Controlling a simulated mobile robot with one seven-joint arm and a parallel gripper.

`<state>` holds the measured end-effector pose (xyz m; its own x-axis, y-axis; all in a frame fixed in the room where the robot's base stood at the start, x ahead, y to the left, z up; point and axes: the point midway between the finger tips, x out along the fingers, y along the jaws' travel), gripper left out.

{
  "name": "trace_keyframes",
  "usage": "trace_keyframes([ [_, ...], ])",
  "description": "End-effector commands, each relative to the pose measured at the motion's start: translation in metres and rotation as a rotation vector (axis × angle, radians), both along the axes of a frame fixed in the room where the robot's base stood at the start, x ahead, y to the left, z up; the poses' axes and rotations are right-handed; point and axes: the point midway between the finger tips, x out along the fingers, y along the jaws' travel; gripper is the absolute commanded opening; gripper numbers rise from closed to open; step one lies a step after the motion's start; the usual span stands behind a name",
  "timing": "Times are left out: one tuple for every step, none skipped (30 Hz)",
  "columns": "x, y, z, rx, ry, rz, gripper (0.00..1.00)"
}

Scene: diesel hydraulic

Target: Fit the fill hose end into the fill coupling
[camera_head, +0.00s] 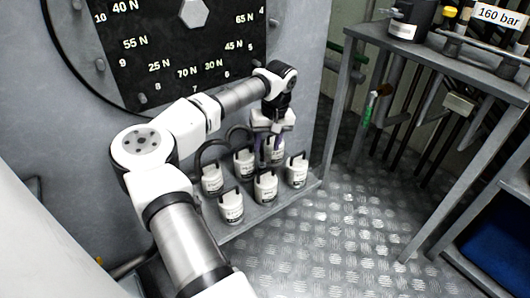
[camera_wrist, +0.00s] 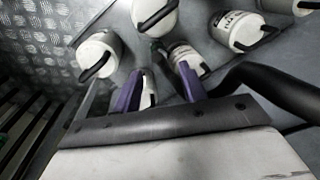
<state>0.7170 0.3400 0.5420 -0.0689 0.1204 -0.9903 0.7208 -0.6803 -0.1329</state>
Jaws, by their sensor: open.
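My gripper (camera_head: 268,160) points down among the white canister-like weights in the head view. Its two purple fingers are apart, and in the wrist view (camera_wrist: 158,75) they stand on either side of part of a white body. A labelled white weight (camera_wrist: 186,58) is close to the right finger there; I cannot tell whether they touch. A thick black curved tube (camera_wrist: 275,84) comes in from the right in the wrist view; I cannot tell whether it is the fill hose or a handle. I cannot identify the fill hose end or the fill coupling for certain.
Several white weights with black handles, such as the front one (camera_head: 231,207), stand on a low grey ledge (camera_head: 284,203). A dial panel (camera_head: 175,45) is behind. The checker-plate floor (camera_head: 335,235) is clear.

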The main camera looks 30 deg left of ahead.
Motion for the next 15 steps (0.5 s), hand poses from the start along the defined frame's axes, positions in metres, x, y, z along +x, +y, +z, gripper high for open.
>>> trace_keyframes([
  [0.001,-0.001,0.014,0.002,-0.001,0.0,0.42],
  [0.001,-0.002,0.018,0.001,0.0,0.0,0.42],
  [0.002,-0.003,0.024,0.001,0.001,0.0,0.42],
  [0.002,-0.003,0.028,0.001,0.0,0.0,0.42],
  [0.002,-0.004,0.032,0.001,0.0,0.0,0.42],
  [0.003,-0.004,0.036,0.001,0.0,0.0,0.42],
  [0.003,-0.005,0.039,0.001,0.0,-0.001,0.42],
  [0.003,-0.005,0.041,0.0,0.0,-0.001,0.42],
  [0.003,-0.005,0.043,-0.001,0.001,-0.001,0.42],
  [0.003,-0.006,0.044,-0.001,0.001,-0.001,0.42],
  [0.003,-0.006,0.044,-0.001,0.001,-0.001,0.42],
  [0.003,-0.006,0.045,-0.002,0.001,-0.001,0.42],
  [0.003,-0.006,0.045,-0.002,0.001,-0.001,0.42],
  [0.003,-0.006,0.045,-0.002,0.001,-0.001,0.42],
  [0.003,-0.006,0.045,-0.002,0.001,-0.001,0.42],
])
